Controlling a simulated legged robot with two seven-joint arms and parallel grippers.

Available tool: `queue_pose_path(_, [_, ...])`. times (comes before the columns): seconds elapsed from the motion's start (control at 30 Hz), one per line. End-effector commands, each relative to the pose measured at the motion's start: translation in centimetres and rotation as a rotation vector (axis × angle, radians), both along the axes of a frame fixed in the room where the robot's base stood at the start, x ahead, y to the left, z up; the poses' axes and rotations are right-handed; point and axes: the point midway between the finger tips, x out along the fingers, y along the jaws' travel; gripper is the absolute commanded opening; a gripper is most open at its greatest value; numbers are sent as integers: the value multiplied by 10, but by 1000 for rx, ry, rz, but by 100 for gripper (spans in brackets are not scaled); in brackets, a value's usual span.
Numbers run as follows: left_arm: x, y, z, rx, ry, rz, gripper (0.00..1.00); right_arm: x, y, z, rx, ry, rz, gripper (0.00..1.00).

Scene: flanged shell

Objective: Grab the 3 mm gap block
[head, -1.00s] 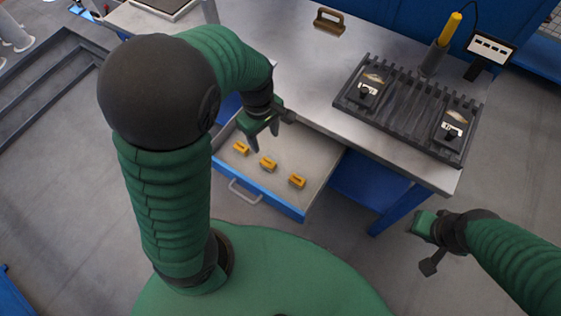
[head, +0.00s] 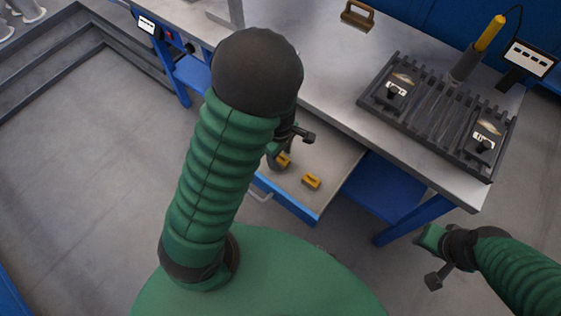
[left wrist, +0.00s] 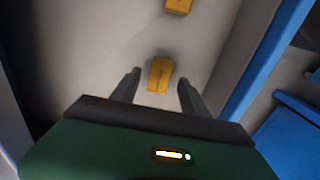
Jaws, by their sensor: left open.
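Yellow-orange blocks lie in the open drawer (head: 335,165). In the left wrist view one block (left wrist: 160,75) shows between and just beyond the fingertips of my left gripper (left wrist: 159,82), with a gap to each finger. A second block (left wrist: 178,5) is at the top edge. In the head view one block (head: 283,161) is partly covered by my left gripper (head: 277,155), and another block (head: 311,182) lies clear to its right. I cannot read which block is 3 mm. My left gripper is open and empty. My right gripper (head: 432,262) hangs beside the table, away from the blocks.
The drawer's blue front (head: 290,203) and handle (head: 260,195) border the blocks. Above it, the metal table (head: 320,75) carries a slotted black rack (head: 435,110), a yellow-handled tool (head: 490,35), a small display (head: 530,58) and a brown handled block (head: 357,15).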

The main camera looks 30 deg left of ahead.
Motion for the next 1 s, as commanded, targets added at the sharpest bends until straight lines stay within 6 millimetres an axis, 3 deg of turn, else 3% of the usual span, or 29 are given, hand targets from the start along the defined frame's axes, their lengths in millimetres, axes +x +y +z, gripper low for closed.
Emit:
queue_pose_path(0.03, [0, -1, -8, 1, 1, -1, 53, 0, 0, -5, 0, 0, 0, 36])
queue_pose_path(0.23, [0, -3, -6, 4, -1, -2, 53, 0, 0, -3, 0, 0, 0, 36])
queue_pose_path(0.63, [0, -1, -7, 2, -1, -2, 0, 0, 0, -3, 0, 0, 0, 36])
queue_pose_path(1.0, [0, -1, -7, 3, 1, -1, 0, 0, 0, -3, 0, 0, 0, 36])
